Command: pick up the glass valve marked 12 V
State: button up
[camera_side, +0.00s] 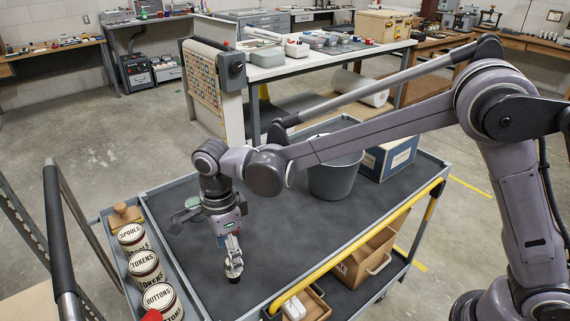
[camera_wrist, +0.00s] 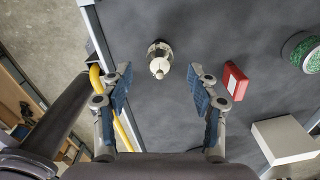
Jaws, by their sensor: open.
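In the wrist view, a small upright piece with a pale rounded tip and a darker silvery body (camera_wrist: 160,58) stands on the dark cart top. It may be the glass valve; no 12 V marking can be read. My gripper (camera_wrist: 160,84) is open and empty, with its blue-padded fingers to the left and right of the piece's line. The piece lies just beyond the fingertips in the picture, apart from both. In the side view, my gripper (camera_side: 234,266) points down low over the cart's front part; I cannot make out the valve clearly there.
On the cart top (camera_wrist: 215,30), a red box (camera_wrist: 234,80), a green roll (camera_wrist: 305,52) and a white box (camera_wrist: 284,140) lie to the right. A grey bucket (camera_side: 335,178) and a blue box (camera_side: 388,156) stand behind my gripper. Labelled tins (camera_side: 144,266) line the left tray.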

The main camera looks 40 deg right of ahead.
jog(key=shift+d+f, duration=0.1)
jog(key=shift+f, duration=2.5)
jog(key=c, duration=1.2)
